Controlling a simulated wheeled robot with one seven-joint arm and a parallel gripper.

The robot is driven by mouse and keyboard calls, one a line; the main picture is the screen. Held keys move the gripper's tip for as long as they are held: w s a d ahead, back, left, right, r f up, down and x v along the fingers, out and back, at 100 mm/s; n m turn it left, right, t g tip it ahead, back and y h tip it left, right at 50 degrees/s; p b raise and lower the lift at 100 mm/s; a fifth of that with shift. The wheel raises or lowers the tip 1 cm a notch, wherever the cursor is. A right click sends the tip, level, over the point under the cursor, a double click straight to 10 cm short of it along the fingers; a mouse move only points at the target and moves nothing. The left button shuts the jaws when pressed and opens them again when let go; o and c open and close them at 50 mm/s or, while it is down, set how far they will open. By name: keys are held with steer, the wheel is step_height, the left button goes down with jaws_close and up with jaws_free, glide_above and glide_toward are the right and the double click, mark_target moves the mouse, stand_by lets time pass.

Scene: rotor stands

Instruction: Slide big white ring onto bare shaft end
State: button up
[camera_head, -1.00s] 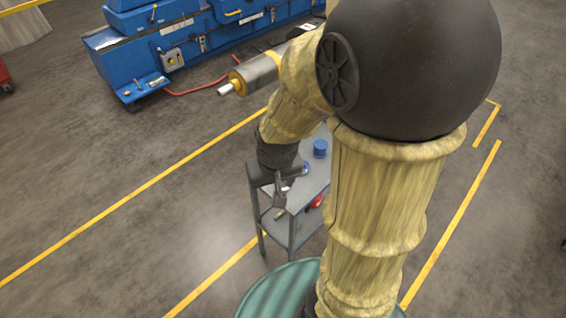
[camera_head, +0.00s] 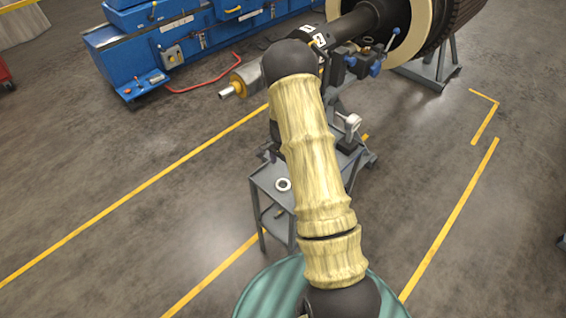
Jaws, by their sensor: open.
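A white ring (camera_head: 283,184) lies flat on the top of the grey cart (camera_head: 262,196), close to its left side. A shaft end (camera_head: 227,92) with a bright metal tip and a yellow collar points left, above and to the left of the cart. Nothing is around its tip. My arm stands upright in front of the cart and hides much of the cart top and the machine behind. A dark part shows at the arm's left edge, but my gripper's fingers are hidden behind the arm.
A blue machine (camera_head: 190,40) stands at the back left, with a red hose on the floor. A large rotor with a cream ring (camera_head: 393,50) is at the top right on grey stands. A silver ring-headed part (camera_head: 348,123) stands behind my arm. Floor at left is clear.

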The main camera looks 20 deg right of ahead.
mark_target(283, 187)
steer(key=shift+f, duration=0.25)
step_height(283, 187, down, 10)
steer(key=b, duration=0.6)
steer(key=shift+r+b, duration=0.1)
steer(key=shift+b, duration=0.25)
